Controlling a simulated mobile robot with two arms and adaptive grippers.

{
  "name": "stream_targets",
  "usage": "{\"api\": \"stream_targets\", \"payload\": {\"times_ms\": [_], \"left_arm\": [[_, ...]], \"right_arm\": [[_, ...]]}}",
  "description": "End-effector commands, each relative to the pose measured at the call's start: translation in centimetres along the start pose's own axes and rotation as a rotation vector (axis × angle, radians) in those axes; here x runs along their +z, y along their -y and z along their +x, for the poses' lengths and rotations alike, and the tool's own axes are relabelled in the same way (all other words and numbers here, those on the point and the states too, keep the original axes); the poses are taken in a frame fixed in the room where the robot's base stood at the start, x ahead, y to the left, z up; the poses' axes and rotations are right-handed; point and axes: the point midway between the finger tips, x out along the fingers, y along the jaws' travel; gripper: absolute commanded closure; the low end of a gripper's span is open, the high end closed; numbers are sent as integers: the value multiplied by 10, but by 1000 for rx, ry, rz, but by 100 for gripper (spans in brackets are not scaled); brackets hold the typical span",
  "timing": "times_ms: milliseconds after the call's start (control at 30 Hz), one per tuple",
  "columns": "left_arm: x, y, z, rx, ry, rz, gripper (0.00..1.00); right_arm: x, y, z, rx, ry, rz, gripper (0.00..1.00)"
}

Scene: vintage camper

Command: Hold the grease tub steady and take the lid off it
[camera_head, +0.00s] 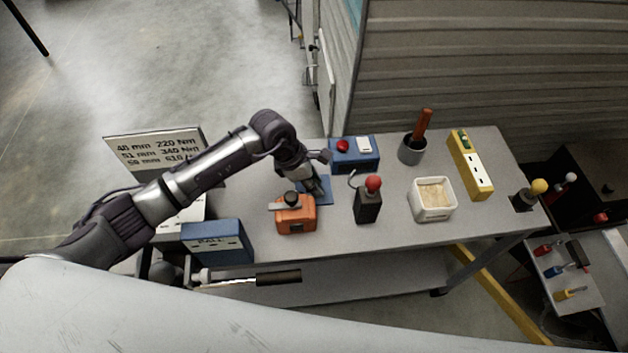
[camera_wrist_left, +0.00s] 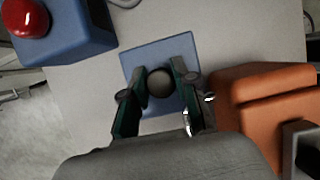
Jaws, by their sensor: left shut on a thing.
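A white square tub (camera_head: 432,213) stands on the bench right of centre. Its top is open and shows a beige filling; no lid sits on it. My left gripper (camera_head: 317,190) is well to the left of the tub, low over a flat blue square piece (camera_head: 325,199). In the left wrist view the left gripper (camera_wrist_left: 160,78) is shut on a grey round knob (camera_wrist_left: 160,82). The knob is over the blue square (camera_wrist_left: 150,57); I cannot tell whether the two are joined or whether they form the lid. My right gripper is not in view.
An orange box (camera_head: 296,220) is close beside my left gripper; a blue box with a red button (camera_head: 354,161) stands behind it. A dark red-topped piece (camera_head: 368,205) stands between gripper and tub. A yellow block (camera_head: 469,165) and grey cup (camera_head: 412,150) stand behind the tub.

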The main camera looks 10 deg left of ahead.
Motion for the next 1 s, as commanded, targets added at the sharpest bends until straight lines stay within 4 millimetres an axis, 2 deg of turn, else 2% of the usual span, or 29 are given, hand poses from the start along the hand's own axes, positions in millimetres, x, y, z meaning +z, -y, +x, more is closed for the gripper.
{"api": "stream_targets", "payload": {"times_ms": [167,200,333,733,867,1000], "left_arm": [[-2,0,4,0,0,0,100],[-1,0,2,0,0,0,67],[-1,0,2,0,-1,-1,46],[0,-1,-5,1,0,0,46],[-1,-2,-25,5,0,2,46],[-1,-2,-56,6,0,2,46]], "right_arm": [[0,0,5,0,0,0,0],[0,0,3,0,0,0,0],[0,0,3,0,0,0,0],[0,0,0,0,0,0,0],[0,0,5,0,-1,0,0],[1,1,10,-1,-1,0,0]]}}
